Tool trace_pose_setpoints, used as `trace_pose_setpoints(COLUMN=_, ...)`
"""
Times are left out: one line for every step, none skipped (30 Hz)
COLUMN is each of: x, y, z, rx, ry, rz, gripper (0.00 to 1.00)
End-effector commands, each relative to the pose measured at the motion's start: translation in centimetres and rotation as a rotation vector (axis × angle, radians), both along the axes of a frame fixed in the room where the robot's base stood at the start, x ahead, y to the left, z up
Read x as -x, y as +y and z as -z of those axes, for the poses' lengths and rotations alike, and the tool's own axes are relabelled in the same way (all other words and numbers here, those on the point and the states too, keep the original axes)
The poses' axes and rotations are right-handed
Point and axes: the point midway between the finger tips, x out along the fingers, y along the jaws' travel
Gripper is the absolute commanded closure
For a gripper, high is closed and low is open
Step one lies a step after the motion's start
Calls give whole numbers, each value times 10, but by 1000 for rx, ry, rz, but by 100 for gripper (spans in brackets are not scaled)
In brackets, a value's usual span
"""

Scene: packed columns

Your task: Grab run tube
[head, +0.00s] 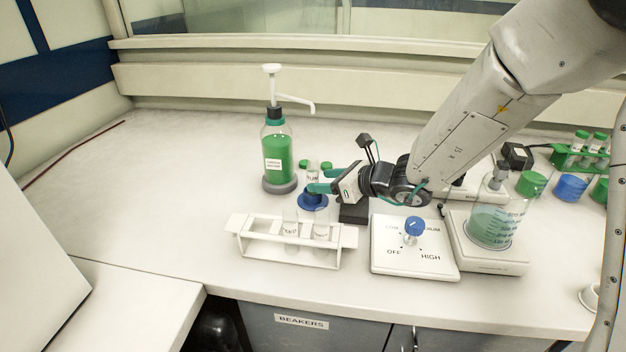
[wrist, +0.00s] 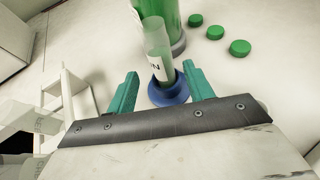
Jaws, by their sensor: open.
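The run tube (wrist: 156,42) is a clear tube with a white label, of which only an end letter reads in the wrist view. It stands in a round blue holder (wrist: 168,94). In the head view the tube (head: 312,177) and the blue holder (head: 313,201) are partly hidden by my gripper (head: 322,181). In the wrist view the teal fingers of my gripper (wrist: 160,72) are open, one on each side of the tube and holder. I see gaps between the fingers and the tube; whether the tube lies fully between them in depth is unclear.
A pump bottle of green liquid (head: 278,155) stands close behind the holder. Several green caps (wrist: 215,32) lie nearby. A white rack (head: 255,243) with tubes stands in front. A dial box (head: 414,262) and a beaker (head: 492,222) are right. The counter's left is clear.

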Motion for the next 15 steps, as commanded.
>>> trace_pose_setpoints(x=-3, y=5, z=5, rx=0, ry=2, rz=-1, gripper=48)
trace_pose_setpoints(x=-5, y=7, z=7, rx=0, ry=2, rz=-1, gripper=48)
trace_pose_setpoints(x=-9, y=12, z=11, rx=1, ry=3, rz=-2, gripper=48)
trace_pose_setpoints(x=-11, y=15, z=14, rx=1, ry=3, rz=-2, gripper=48)
trace_pose_setpoints(x=-14, y=17, z=17, rx=1, ry=2, rz=-1, gripper=48)
trace_pose_setpoints(x=-17, y=22, z=19, rx=0, ry=0, rz=-2, gripper=48)
trace_pose_setpoints(x=-18, y=26, z=20, rx=0, ry=-1, rz=-4, gripper=48)
trace_pose_setpoints(x=-20, y=28, z=21, rx=1, ry=0, rz=-4, gripper=48)
trace_pose_setpoints(x=-21, y=31, z=22, rx=0, ry=-1, rz=-4, gripper=48)
trace_pose_setpoints(x=-22, y=32, z=23, rx=1, ry=-1, rz=-3, gripper=48)
trace_pose_setpoints(x=-23, y=33, z=23, rx=1, ry=-1, rz=-2, gripper=48)
trace_pose_setpoints(x=-24, y=34, z=23, rx=1, ry=-1, rz=-2, gripper=48)
trace_pose_setpoints(x=-24, y=34, z=23, rx=0, ry=-2, rz=-1, gripper=48)
trace_pose_setpoints(x=-24, y=34, z=23, rx=0, ry=-2, rz=-1, gripper=48)
trace_pose_setpoints(x=-24, y=34, z=23, rx=1, ry=-2, rz=-1, gripper=48)
